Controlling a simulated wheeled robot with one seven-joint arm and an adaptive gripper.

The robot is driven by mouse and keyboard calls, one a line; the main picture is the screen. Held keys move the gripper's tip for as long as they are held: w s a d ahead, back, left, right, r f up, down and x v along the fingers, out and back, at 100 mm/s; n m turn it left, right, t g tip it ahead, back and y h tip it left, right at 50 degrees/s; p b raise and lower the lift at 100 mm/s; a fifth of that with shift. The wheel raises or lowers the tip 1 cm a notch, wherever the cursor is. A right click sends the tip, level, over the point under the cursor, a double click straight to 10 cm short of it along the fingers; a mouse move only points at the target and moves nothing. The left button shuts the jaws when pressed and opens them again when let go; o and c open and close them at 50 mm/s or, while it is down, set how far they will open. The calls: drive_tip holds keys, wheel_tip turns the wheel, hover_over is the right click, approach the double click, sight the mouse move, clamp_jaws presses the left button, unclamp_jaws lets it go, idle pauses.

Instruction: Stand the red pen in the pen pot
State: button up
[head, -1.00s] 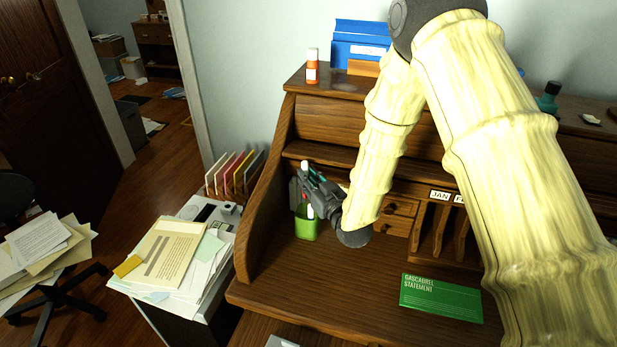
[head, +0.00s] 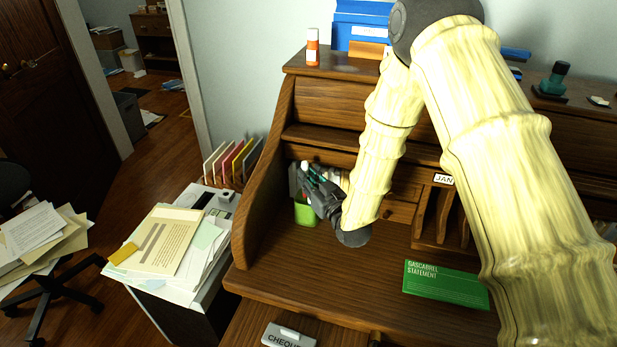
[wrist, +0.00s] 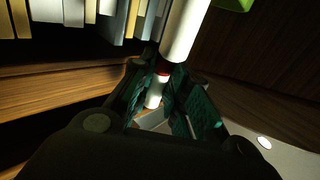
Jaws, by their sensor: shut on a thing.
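The red pen (wrist: 184,28) is a white-bodied stick with a red band, held between the teal pads of my gripper (wrist: 168,98). Its white end (head: 305,164) shows above the gripper in the head view; its lower part is hidden there. My gripper (head: 316,180) is at the left end of the desk, tilted, overlapping the pot's upper right in the picture. The green pen pot (head: 306,213) stands on the desktop. Only its edge shows at the top of the wrist view (wrist: 235,4), apart from the pen. I cannot tell how far the pen is from the pot's mouth.
The desk's left side wall (head: 262,200) rises beside the pot. Pigeonholes and small drawers (head: 400,211) are behind my gripper. A green statement booklet (head: 446,285) lies on the desktop at right. The desktop's middle is clear.

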drive_tip(key=shift+s+f+b, duration=0.25)
drive_tip(key=shift+f+b, duration=0.3)
drive_tip(key=shift+f, duration=0.35)
drive_tip(key=shift+s+f+b, duration=0.2)
drive_tip(key=shift+f+b, duration=0.35)
drive_tip(key=shift+f, duration=0.35)
drive_tip(key=shift+w+f, duration=0.15)
drive_tip(key=shift+w, duration=0.3)
drive_tip(key=o, duration=0.4)
drive_tip(key=shift+s+r, duration=0.15)
drive_tip(key=shift+r, duration=0.15)
drive_tip(key=o, duration=0.4)
drive_tip(key=shift+o, duration=0.7)
drive_tip(key=shift+w+f, duration=0.15)
drive_tip(key=shift+w, duration=0.05)
drive_tip(key=shift+s, duration=0.15)
